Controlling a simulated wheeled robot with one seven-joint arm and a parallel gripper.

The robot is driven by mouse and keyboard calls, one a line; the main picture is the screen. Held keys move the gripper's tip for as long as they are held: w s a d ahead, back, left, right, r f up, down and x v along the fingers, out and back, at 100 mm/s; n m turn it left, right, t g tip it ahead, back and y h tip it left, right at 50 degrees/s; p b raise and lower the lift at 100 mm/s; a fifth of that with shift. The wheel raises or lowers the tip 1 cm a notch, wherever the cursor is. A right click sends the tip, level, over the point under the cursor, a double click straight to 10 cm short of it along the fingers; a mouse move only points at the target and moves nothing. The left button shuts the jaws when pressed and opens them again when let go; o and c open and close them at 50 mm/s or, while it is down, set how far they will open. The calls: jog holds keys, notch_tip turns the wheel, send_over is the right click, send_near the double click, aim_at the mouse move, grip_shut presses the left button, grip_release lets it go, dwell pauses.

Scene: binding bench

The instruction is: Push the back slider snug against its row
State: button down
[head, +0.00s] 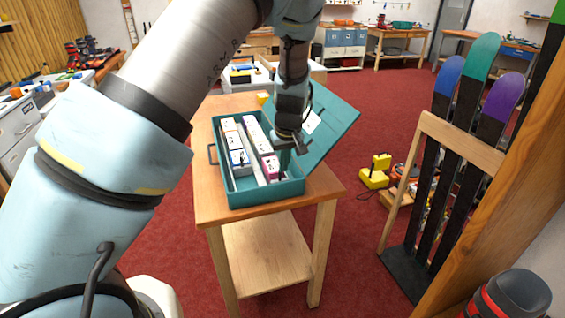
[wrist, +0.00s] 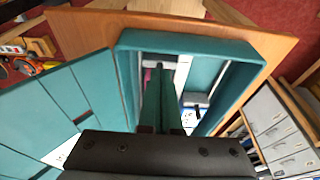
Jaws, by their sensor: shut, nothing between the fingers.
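The teal box (head: 265,197) stands open on a wooden table, and its rim also shows in the wrist view (wrist: 215,47). Inside it, a left row of white packs (head: 235,145) and a right row of white packs with purple-pink ends (head: 262,143) run lengthwise. A long pale strip (head: 251,160) lies between the rows; it looks like a slider. A white strip also shows in the wrist view (wrist: 183,70). My gripper (head: 285,166) is shut and empty, pointing down into the box at the right of the right row. Its fingers (wrist: 162,72) hide part of the interior. I cannot tell whether it touches a slider.
The box's teal lid (head: 328,125) lies open to the right, beside my gripper. The wooden table (head: 318,185) has bare top along its front and left. A ski rack (head: 440,145) stands at the right, and a yellow object (head: 375,178) sits on the red floor.

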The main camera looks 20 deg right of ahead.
jog(key=b+x, duration=0.3)
jog(key=x, duration=0.2)
jog(key=shift+w+f, duration=0.1)
jog(key=shift+f, duration=0.05)
jog(key=shift+w+d, duration=0.15)
jog(key=shift+w, duration=1.05)
jog(key=shift+w+d, duration=0.1)
jog(key=shift+w, duration=1.15)
jog(key=shift+s+a, duration=0.1)
jog(key=shift+s, duration=0.75)
jog(key=shift+r, duration=0.2)
notch_tip(320, 180, up, 11)
jog(key=p, duration=0.7)
jog(key=shift+f, duration=0.1)
